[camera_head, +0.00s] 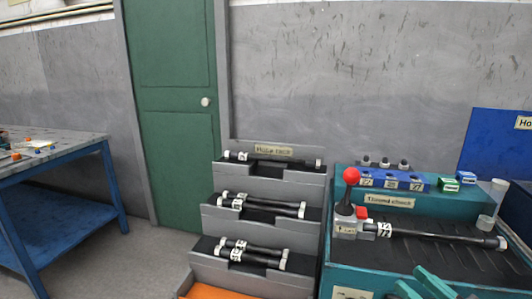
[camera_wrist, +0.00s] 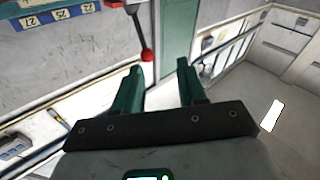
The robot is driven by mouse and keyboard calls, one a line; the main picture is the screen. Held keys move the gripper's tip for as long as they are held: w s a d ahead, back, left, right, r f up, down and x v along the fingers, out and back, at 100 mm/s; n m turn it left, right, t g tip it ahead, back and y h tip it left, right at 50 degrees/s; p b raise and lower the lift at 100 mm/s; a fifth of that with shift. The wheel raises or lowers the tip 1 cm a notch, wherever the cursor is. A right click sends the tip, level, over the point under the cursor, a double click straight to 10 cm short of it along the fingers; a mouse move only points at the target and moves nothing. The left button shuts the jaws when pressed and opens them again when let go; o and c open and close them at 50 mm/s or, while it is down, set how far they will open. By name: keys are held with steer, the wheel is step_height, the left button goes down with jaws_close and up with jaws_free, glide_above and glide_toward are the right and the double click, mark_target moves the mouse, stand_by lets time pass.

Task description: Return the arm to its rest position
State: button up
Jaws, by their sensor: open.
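My gripper (camera_wrist: 160,68) shows two green fingers apart with nothing between them in the wrist view. In the head view its green fingers (camera_head: 418,276) are at the lower right, in front of the teal workbench (camera_head: 345,272). The rest of my arm is out of the head view. A lever with a red knob (camera_head: 351,176) stands at the bench's left end. The red knob also shows beyond the fingertips in the wrist view (camera_wrist: 147,56); contact is not visible. A black rod with white ends (camera_head: 440,236) lies on the bench beside the lever.
A stepped grey rack (camera_head: 212,218) holds several black rods left of the bench. A blue numbered block (camera_head: 393,180) and a clear cup (camera_head: 493,203) stand on the bench. A blue table (camera_head: 60,163) is at the far left. The floor (camera_head: 140,262) between table and rack is clear.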

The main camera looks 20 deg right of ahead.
steer(key=s+a+f+g, duration=0.2)
steer(key=a+f+g, duration=0.1)
steer(key=f, duration=0.4)
steer(key=s+a+f+m+g, duration=0.1)
steer(key=a+f+g, duration=0.25)
steer(key=f, duration=0.35)
steer(key=s+a+f+g, duration=0.2)
steer(key=f+g, duration=0.2)
steer(key=f, duration=0.3)
steer(key=s+a+f+m+g+h, duration=0.1)
steer(key=s+f+m+g, duration=0.1)
steer(key=s+f+g, duration=0.35)
steer(key=s+f+m+g+h, duration=0.1)
steer(key=s+f+g+h, duration=0.15)
steer(key=s, duration=0.55)
step_height(320, 180, up, 16)
steer(key=p, duration=1.6)
steer(key=shift+w+y, duration=0.2)
steer(key=shift+y, duration=0.25)
